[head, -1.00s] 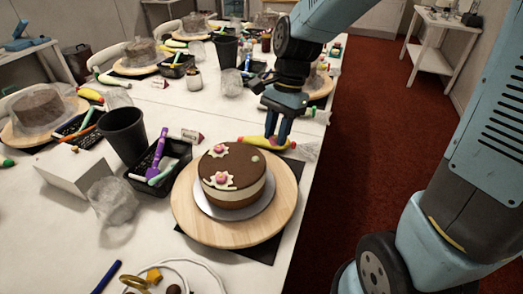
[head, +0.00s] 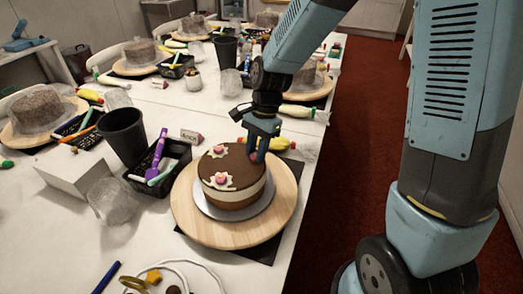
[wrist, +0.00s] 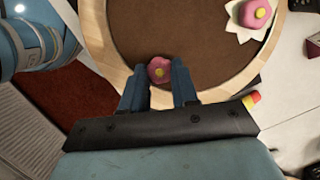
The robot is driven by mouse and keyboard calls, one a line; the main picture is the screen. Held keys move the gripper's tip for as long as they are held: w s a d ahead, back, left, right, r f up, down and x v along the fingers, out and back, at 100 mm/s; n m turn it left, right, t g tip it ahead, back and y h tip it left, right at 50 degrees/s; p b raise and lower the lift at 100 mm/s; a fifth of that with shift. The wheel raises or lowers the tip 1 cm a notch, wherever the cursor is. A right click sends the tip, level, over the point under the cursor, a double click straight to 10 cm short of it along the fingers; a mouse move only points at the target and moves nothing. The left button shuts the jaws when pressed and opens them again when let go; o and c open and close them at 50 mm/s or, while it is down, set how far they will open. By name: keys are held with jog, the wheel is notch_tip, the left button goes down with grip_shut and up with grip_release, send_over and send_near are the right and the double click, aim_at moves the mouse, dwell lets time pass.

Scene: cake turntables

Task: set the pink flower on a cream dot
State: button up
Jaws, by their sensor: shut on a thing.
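The chocolate-topped cake (head: 240,172) sits on a round wooden turntable (head: 225,235). Two pink flowers, a far one (head: 218,150) and a near one (head: 221,178), sit on white cream shapes on its top. My gripper (head: 256,158) is over the back right edge of the cake. In the wrist view my gripper (wrist: 161,84) is shut on a pink flower with a yellow centre (wrist: 159,69), over the brown cake top (wrist: 190,40). Another flower on cream (wrist: 255,13) shows at top right. No cream dot shows under the held flower; I cannot tell whether it touches the cake.
A black tray of tools (head: 158,168), a black cup (head: 124,134) and a white box (head: 75,173) stand left of the turntable. A yellow piping bag (head: 280,143) lies behind the cake. The table's right edge is close to the turntable.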

jog(key=shift+f, duration=0.15)
jog(key=o, duration=1)
jog(key=shift+f, duration=0.1)
jog(key=v, duration=1.2)
